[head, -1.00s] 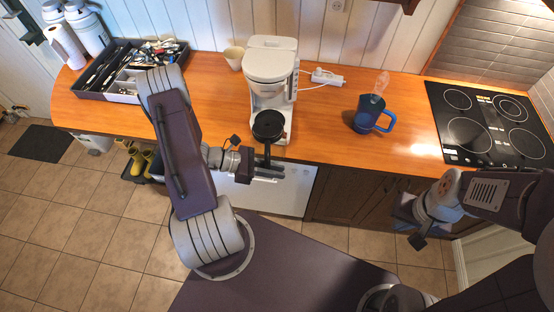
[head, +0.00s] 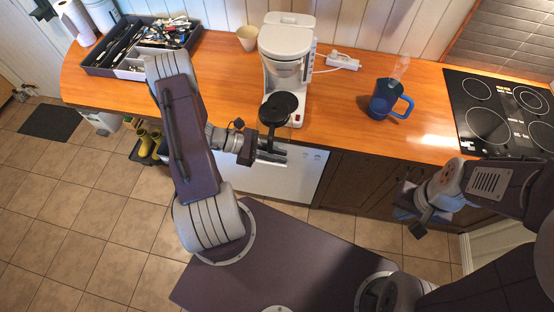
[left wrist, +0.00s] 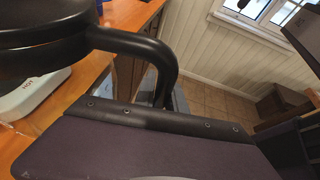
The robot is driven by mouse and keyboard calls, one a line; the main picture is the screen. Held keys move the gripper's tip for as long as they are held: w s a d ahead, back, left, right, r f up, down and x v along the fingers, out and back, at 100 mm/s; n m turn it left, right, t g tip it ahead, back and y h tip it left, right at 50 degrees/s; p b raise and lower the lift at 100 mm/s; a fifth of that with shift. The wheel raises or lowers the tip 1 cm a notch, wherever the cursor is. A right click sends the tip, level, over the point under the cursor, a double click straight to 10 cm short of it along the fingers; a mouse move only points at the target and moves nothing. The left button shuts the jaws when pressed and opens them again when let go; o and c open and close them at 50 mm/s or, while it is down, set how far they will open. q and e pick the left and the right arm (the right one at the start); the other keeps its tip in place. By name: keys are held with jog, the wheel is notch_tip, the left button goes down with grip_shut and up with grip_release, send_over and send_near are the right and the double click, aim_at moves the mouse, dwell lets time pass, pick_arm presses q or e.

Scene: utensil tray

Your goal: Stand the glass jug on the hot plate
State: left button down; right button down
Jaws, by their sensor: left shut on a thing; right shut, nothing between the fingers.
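The glass jug, seen from above by its black lid (head: 278,107), is at the front of the white coffee maker (head: 287,42). Its glass body and underside are hidden in the head view. In the left wrist view, its black handle (left wrist: 140,48) curves down between my left gripper's parts. My left gripper (head: 270,153) is shut on the handle, in front of the counter edge. The coffee maker's white base, marked HOT (left wrist: 32,92), shows below the jug's dark rim; the hot plate is hidden, so contact cannot be told. My right gripper (head: 420,225) is shut and empty, right.
A blue mug (head: 382,98) and a clear bottle (head: 400,68) stand right of the coffee maker. A white power strip (head: 342,62), a cream cup (head: 247,38) and a utensil tray (head: 118,67) are on the counter. The black cooktop (head: 475,95) is right.

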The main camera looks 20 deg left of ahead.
aim_at(289, 137)
pick_arm(q)
jog(key=w, duration=0.1)
jog(key=w+b, duration=0.1)
jog(key=w+a+f, duration=0.1)
jog(key=w, duration=0.1)
jog(key=shift+w+b, duration=0.1)
jog(key=shift+b, duration=0.2)
jog(key=shift+w+a+b, duration=0.3)
jog(key=shift+w+b, duration=0.15)
jog(key=shift+w, duration=0.6)
jog(key=shift+w+a+b, duration=0.25)
jog(key=shift+w+b, duration=0.2)
jog(key=shift+w, duration=0.55)
jog(key=shift+w+a+b, duration=0.25)
jog(key=shift+w+b, duration=0.2)
jog(key=shift+w, duration=0.4)
jog(key=shift+w+a+b, duration=0.2)
jog(key=shift+w+b, duration=0.2)
jog(key=shift+w, duration=0.45)
jog(key=shift+w+a+f+b, duration=0.1)
jog(key=shift+w+a+b, duration=0.15)
jog(key=shift+w+b, duration=0.45)
jog(key=shift+w+a+b, duration=0.2)
jog(key=shift+w+b, duration=0.2)
jog(key=shift+w, duration=0.6)
jog(key=shift+w+a+b, duration=0.15)
jog(key=shift+w+b, duration=0.15)
jog(key=shift+w, duration=0.3)
jog(key=shift+r, duration=0.3)
